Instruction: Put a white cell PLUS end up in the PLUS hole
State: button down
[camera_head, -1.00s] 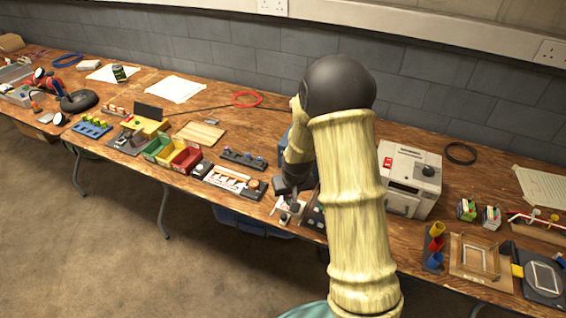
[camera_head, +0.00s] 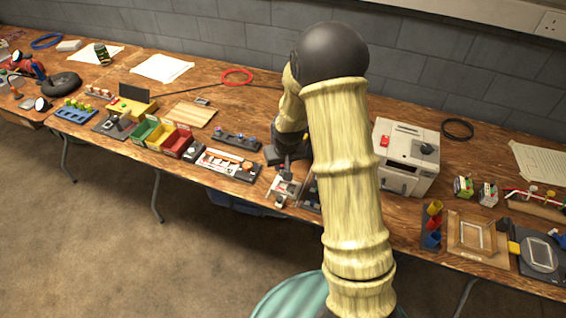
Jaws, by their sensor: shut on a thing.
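My gripper (camera_head: 286,172) is at the front part of the bench, low over a small white stand (camera_head: 284,190). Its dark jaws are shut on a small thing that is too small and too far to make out. Whether it is a white cell, and which end is up, I cannot tell. My arm hides part of the bench just right of the gripper. No PLUS hole can be made out in this view.
Left of my gripper are a white tray (camera_head: 224,163), a dark peg rack (camera_head: 237,140) and coloured bins (camera_head: 163,136). A red ring (camera_head: 237,76) lies behind. Bare wood shows around the ring.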

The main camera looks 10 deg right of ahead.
notch_tip(320, 180, down, 3)
jog(key=shift+a+f+b, duration=0.1)
jog(key=shift+a+b, duration=0.05)
jog(key=shift+b, duration=0.8)
jog(key=shift+f+b, duration=0.5)
jog(key=shift+f, duration=0.2)
jog(key=shift+f, duration=0.2)
jog(key=shift+s+d+f, duration=0.1)
jog(key=shift+d, duration=0.1)
jog(key=shift+f, duration=0.1)
jog(key=shift+a+f+b, duration=0.15)
jog(key=shift+f+b, duration=0.1)
jog(key=shift+b, duration=0.1)
jog(key=shift+f, duration=0.35)
dwell(0.5)
